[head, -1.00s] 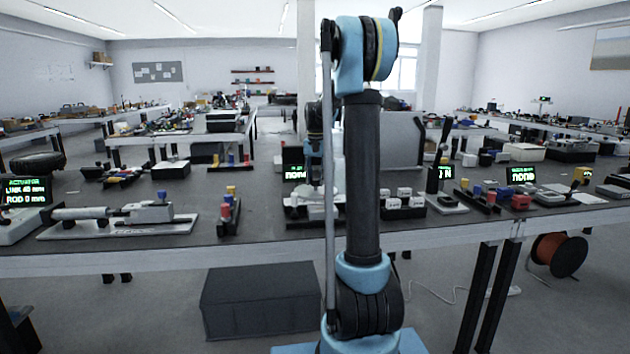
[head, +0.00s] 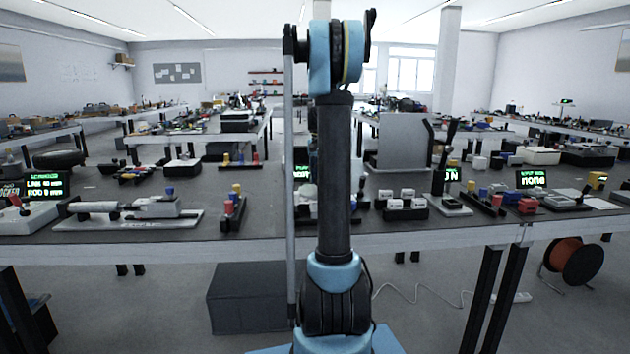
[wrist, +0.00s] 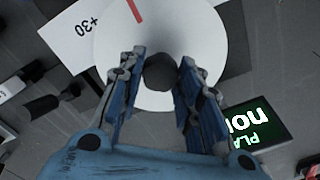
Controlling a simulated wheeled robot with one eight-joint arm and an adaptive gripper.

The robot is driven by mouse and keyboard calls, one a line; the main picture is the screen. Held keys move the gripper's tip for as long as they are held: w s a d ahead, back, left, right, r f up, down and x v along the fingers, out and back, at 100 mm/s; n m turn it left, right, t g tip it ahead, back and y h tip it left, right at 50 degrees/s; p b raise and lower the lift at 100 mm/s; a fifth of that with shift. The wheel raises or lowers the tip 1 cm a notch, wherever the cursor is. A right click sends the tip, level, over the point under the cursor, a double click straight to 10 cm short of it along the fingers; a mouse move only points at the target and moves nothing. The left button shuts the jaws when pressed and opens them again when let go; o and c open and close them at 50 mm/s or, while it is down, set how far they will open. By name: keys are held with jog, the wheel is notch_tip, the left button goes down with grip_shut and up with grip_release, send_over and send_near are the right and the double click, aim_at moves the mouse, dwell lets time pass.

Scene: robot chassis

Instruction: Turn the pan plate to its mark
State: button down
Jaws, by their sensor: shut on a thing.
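The pan plate (wrist: 210,38) is a round white disc in the wrist view, with a red line (wrist: 134,10) near the picture's top edge. A dark round knob (wrist: 160,72) stands on the plate. My gripper (wrist: 159,80) has one blue finger on each side of this knob and is shut on it. A white card (wrist: 75,37) marked "+30" shows beside the disc, to its left. In the head view my arm hides the gripper and most of the plate.
In the head view, a grey upright panel (head: 402,142) and a black lever (head: 447,150) stand right of my arm. White blocks (head: 407,195) sit at the bench front. A linear actuator fixture (head: 130,211) and coloured blocks (head: 233,207) are on the left.

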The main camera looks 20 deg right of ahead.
jog(key=shift+w+a, duration=0.1)
jog(key=c, duration=1.2)
grip_release()
jog(key=shift+o, duration=0.2)
notch_tip(320, 180, up, 12)
